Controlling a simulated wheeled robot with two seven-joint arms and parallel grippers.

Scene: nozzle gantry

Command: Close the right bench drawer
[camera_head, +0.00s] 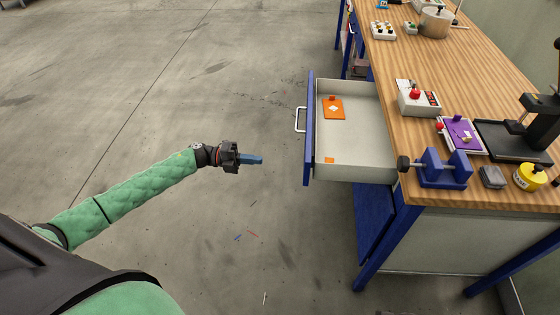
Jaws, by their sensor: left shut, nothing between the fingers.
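The right bench drawer (355,165) stands pulled out to the left from under the wooden bench. It has a blue front panel (309,135) with a pale bar handle (299,120). Inside lie an orange card-like item (333,108) and a small orange piece (329,160). My left gripper (260,160) is shut and empty, left of the drawer front and a little below the handle in the picture. A gap of floor shows between its fingertips and the panel. My right gripper is not in view.
The wooden bench top (465,75) carries a blue vise (442,170) near the drawer corner, a white box with a red knob (416,98), a purple item (461,134), a yellow round item (529,176) and a metal pot (436,22). The concrete floor (180,100) left of the drawer is mostly clear.

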